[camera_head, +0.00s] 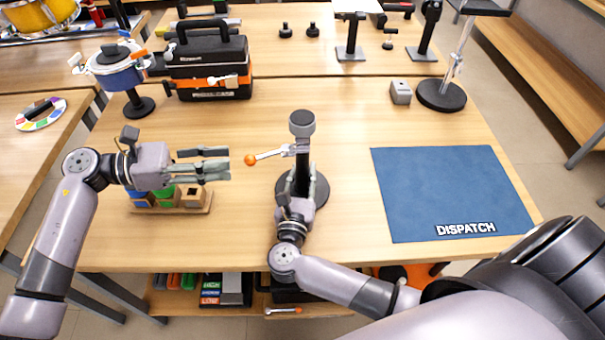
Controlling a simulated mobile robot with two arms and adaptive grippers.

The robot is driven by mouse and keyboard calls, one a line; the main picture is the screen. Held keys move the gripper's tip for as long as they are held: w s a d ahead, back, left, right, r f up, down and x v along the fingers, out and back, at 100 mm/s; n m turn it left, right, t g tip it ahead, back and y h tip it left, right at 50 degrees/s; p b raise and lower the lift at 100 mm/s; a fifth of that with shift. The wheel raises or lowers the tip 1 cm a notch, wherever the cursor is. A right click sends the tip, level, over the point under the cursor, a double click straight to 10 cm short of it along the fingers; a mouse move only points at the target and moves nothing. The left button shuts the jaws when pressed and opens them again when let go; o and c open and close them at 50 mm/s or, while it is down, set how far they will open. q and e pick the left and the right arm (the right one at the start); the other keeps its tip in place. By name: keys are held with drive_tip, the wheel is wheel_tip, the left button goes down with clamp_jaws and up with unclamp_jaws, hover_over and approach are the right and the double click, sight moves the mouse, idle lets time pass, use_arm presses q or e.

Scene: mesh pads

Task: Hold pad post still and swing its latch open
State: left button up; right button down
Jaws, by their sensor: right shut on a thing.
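The pad post (302,152) stands upright mid-table on a round black base, with a grey round head on top. Its latch (268,155) is a pale lever sticking out to the left, ending in an orange knob (250,160). My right gripper (299,176) is shut on the post's lower shaft from the near side, hiding part of the shaft and base. My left gripper (225,163) is open and empty, fingers pointing right, a short gap left of the orange knob and not touching it.
A blue dispatch mat (440,185) lies to the right. A wooden tray of coloured blocks (203,207) sits under my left gripper. A black toolbox (208,65) and a blue drum pad on a stand (117,72) stand at back left. A grey block (400,93) and round-based stand (441,95) are behind the mat.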

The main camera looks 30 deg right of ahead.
sight(249, 156)
use_arm(q)
drive_tip(key=s+d+m+y, duration=0.1)
drive_tip(key=d+y, duration=0.2)
drive_tip(key=s+d+r+m+y, duration=0.1)
drive_tip(key=s+d+m+y, duration=0.1)
drive_tip(key=d, duration=0.1)
drive_tip(key=s+d+m+g+y, duration=0.1)
drive_tip(key=d+y, duration=0.2)
drive_tip(key=shift+s+r+m+y, duration=0.2)
drive_tip(key=shift+r+m+y, duration=0.1)
drive_tip(key=shift+r+m, duration=0.1)
drive_tip(key=shift+d+f+t+y, duration=0.1)
drive_tip(key=shift+d+t+y, duration=0.15)
drive_tip(key=shift+y, duration=0.65)
drive_tip(key=w+a+t+y, duration=0.1)
drive_tip(key=y, duration=0.1)
drive_tip(key=w+a+r+t+y, duration=0.1)
drive_tip(key=t, duration=0.1)
drive_tip(key=w+t+y, duration=0.1)
drive_tip(key=w+y, duration=0.1)
drive_tip(key=shift+a+r+t+y, duration=0.2)
drive_tip(key=shift+a+t+y, duration=0.1)
drive_tip(key=shift+a+t, duration=0.1)
drive_tip(key=shift+f, duration=1.95)
